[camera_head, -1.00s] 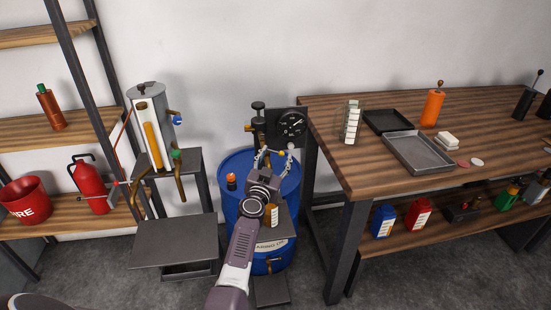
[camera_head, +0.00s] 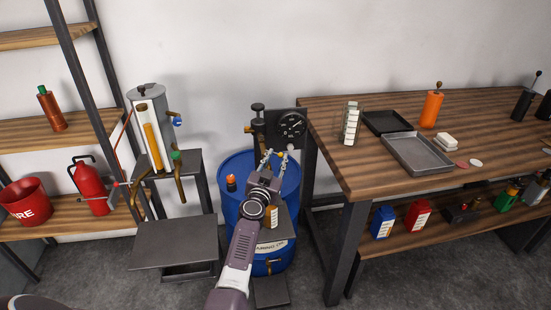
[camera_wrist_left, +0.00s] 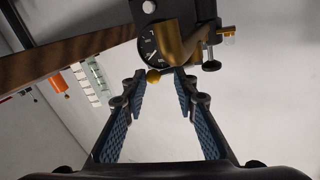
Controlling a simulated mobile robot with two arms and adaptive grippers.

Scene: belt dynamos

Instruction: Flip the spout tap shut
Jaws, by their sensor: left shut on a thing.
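The blue drum (camera_head: 232,213) carries a dark pump head with a round gauge (camera_head: 291,125) in the head view. In the left wrist view a curved brass spout (camera_wrist_left: 182,42) shows close beyond the fingers, with a small brass ball knob (camera_wrist_left: 153,76) in line with the gap between the fingertips. My left gripper (camera_head: 277,155) is in front of the pump, its fingers brought together on the spout tap; it also shows in the left wrist view (camera_wrist_left: 160,92). The exact contact is hard to see. My right gripper is not in view.
A wooden bench (camera_head: 400,165) stands to the right with a grey tray (camera_head: 418,153) and an orange bottle (camera_head: 432,107). A small dark table (camera_head: 176,241) and a metal cylinder stand (camera_head: 147,100) are to the left.

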